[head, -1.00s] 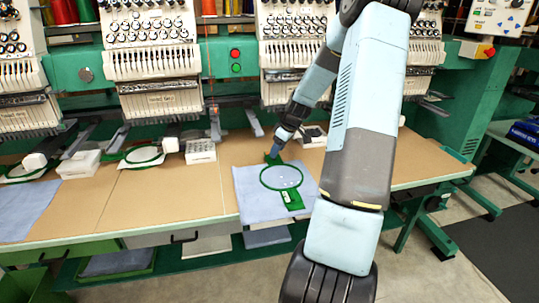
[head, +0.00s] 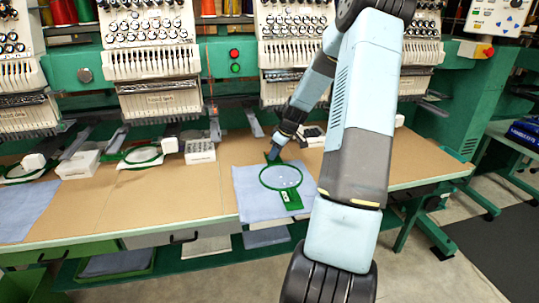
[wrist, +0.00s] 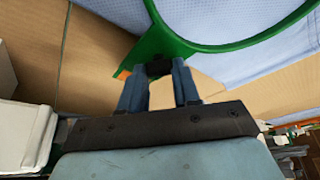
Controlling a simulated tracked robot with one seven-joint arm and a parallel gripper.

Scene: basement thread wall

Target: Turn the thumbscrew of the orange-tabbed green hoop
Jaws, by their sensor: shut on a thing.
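The green hoop (head: 262,184) lies on a blue cloth (head: 247,208) on the table. A green bracket with a white label (head: 291,199) sticks out on its near side. My gripper (head: 273,153) is at the hoop's far end. In the wrist view my gripper (wrist: 159,72) is shut on a small dark thumbscrew (wrist: 158,68) at the hoop's green bracket. The fingertips hide part of the screw.
Another green hoop (head: 143,155) sits under the machine at left, near white boxes (head: 200,151). Embroidery heads (head: 160,100) hang over the table's back. The tan tabletop (head: 165,203) left of the cloth is clear.

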